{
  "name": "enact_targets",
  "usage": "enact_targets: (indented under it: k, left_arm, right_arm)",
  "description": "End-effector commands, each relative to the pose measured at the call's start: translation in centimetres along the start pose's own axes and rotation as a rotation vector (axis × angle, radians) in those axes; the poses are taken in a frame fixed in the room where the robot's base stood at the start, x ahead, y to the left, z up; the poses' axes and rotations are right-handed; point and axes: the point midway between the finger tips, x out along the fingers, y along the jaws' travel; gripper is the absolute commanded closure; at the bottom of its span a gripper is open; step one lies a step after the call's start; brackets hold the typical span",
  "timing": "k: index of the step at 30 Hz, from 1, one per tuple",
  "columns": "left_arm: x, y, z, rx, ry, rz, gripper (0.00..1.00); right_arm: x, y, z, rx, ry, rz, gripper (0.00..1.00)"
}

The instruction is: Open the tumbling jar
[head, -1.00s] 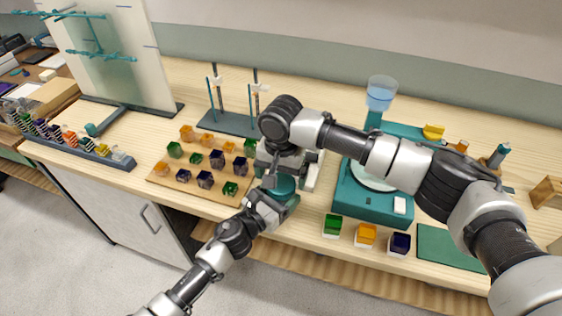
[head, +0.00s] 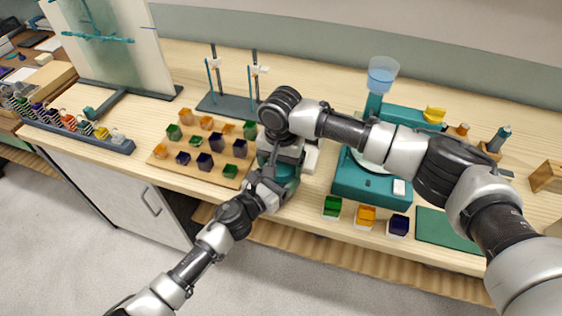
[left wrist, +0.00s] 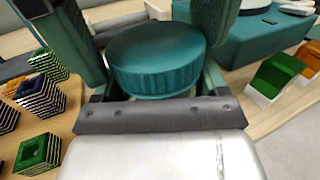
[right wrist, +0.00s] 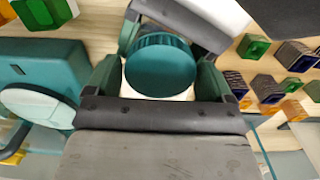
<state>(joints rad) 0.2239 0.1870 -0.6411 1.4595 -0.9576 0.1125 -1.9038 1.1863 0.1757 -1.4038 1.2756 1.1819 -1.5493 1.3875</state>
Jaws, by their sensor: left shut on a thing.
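The tumbling jar (head: 289,186) stands near the bench's front edge in the head view, mostly hidden by my grippers. Its round teal ribbed lid (left wrist: 158,58) shows in the left wrist view and also in the right wrist view (right wrist: 160,68). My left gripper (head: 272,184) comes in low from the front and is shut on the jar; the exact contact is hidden. My right gripper (head: 285,164) is above the jar. Its fingers are apart, one on either side of the lid, with very little gap.
A wooden board with several coloured cubes (head: 238,171) lies close on the left. A teal machine (head: 372,200) stands on the right, with three cubes in front of it. A burette stand (head: 228,107) is behind. A green mat (head: 445,238) lies further right.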

Motion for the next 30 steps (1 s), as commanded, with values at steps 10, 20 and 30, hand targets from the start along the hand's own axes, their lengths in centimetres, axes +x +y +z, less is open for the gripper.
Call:
enact_targets:
  k: [10, 20, 30]
  left_arm:
    - [0.0, 0.0, 0.0, 0.0, 0.0, 0.0, 0.93]
    - [0.0, 0.0, 0.0, 0.0, 0.0, 0.0, 0.93]
    - [0.0, 0.0, 0.0, 0.0, 0.0, 0.0, 0.93]
  right_arm:
    - [-0.1, 0.0, 0.0, 0.0, 0.0, 0.0, 0.02]
    - [-3.8, 0.0, 0.0, 0.0, 0.001, -0.001, 0.02]
    - [-7.2, -0.1, 0.0, -0.001, 0.003, -0.003, 0.05]
